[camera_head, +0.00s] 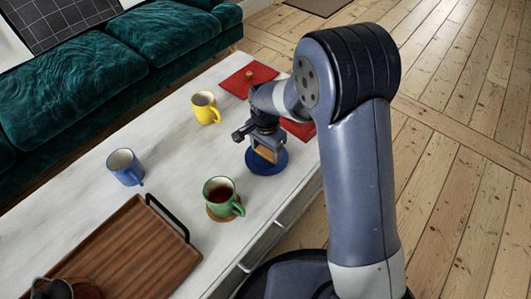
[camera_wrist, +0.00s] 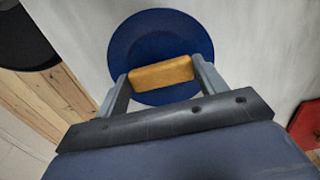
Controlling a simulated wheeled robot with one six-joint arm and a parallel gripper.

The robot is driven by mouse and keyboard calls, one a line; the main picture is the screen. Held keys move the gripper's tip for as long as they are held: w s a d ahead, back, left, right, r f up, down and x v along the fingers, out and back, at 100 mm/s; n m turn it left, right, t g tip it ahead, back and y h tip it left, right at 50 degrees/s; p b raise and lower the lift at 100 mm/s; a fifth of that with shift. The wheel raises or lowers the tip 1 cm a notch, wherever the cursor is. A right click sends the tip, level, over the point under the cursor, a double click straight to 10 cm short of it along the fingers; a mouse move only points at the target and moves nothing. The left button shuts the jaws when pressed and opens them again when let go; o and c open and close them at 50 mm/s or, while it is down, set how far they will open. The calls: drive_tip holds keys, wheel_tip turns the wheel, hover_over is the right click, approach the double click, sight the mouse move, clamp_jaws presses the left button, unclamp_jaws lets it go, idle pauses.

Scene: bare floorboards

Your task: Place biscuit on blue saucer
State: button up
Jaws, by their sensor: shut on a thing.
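The biscuit (camera_wrist: 161,73) is a tan-orange block held between the two fingers of my gripper (camera_wrist: 160,78) in the wrist view. In the head view my gripper (camera_head: 265,150) points down over the blue saucer (camera_head: 267,166), with the biscuit (camera_head: 266,154) between its fingers. In the wrist view the round blue saucer (camera_wrist: 160,35) lies behind the biscuit, which overlaps its lower middle. I cannot tell whether the biscuit touches the saucer.
A green mug (camera_head: 219,192) of dark drink stands on a coaster near the saucer. A yellow mug (camera_head: 205,108), a blue mug (camera_head: 124,168), a wooden tray (camera_head: 130,250) and red mats (camera_head: 240,83) are on the white table (camera_head: 165,130). A green sofa (camera_head: 85,70) stands behind.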

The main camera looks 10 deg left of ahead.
sight(266, 153)
drive_tip(key=shift+f, duration=0.3)
drive_tip(key=shift+f, duration=0.55)
drive_tip(key=o, duration=0.8)
drive_tip(key=shift+f, duration=0.1)
drive_tip(key=shift+o, duration=0.7)
wheel_tip(266, 153, up, 13)
drive_tip(key=p, duration=0.3)
drive_tip(key=shift+r+p, duration=0.2)
drive_tip(key=shift+p, duration=0.15)
